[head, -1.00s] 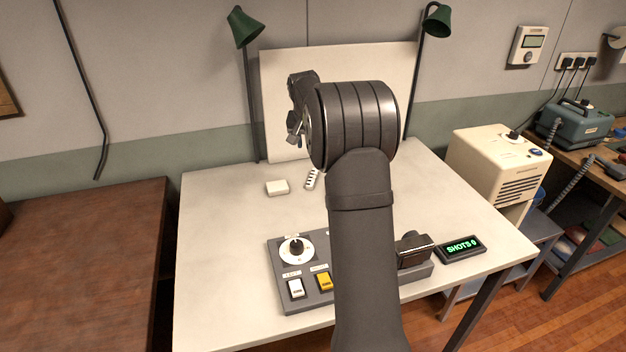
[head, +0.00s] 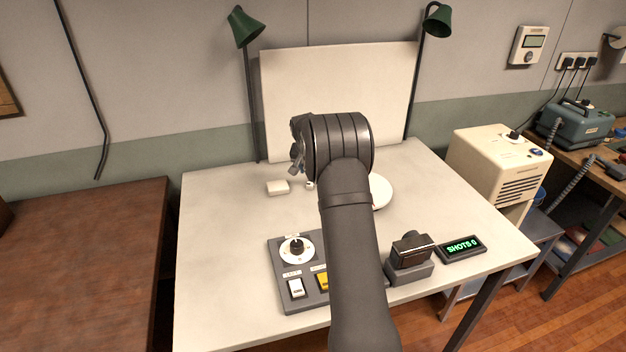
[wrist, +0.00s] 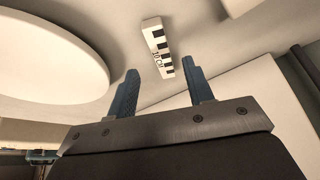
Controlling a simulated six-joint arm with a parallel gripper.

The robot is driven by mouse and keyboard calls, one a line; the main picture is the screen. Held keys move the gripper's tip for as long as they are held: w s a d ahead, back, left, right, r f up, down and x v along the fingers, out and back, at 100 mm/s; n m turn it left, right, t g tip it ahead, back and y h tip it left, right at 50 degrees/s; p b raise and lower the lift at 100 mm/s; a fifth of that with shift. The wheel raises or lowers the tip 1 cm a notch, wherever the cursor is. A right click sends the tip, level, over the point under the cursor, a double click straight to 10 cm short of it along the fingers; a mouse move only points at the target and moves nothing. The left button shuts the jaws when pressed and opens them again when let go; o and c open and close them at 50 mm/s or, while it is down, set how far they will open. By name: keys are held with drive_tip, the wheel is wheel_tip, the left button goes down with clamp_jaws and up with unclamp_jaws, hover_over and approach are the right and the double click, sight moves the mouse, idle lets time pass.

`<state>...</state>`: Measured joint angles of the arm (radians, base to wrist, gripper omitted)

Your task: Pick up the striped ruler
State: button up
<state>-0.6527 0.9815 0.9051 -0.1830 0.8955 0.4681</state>
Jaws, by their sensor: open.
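The striped ruler (wrist: 158,47) is a short black-and-white checked scale bar marked 10 cm, lying on the pale table. In the wrist view it sits beyond my gripper's fingertips, roughly in line with the gap between them and apart from both. My gripper (wrist: 161,78) is open and empty, with two blue-grey fingers. In the head view my arm hides nearly all of the ruler; only a small bit (head: 309,184) shows below the gripper, which hangs above the table.
A white round disc (head: 381,191) lies right of the ruler, and a small white block (head: 278,187) lies left of it. A control panel (head: 283,258), a camera on a stand (head: 411,252) and a SHOTS display (head: 461,249) stand at the front. A white backdrop (head: 390,85) stands behind.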

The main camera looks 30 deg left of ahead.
drive_tip(key=x, duration=0.4)
drive_tip(key=shift+w+a+f, duration=0.25)
drive_tip(key=shift+w, duration=0.15)
drive_tip(key=shift+c, duration=0.2)
clamp_jaws()
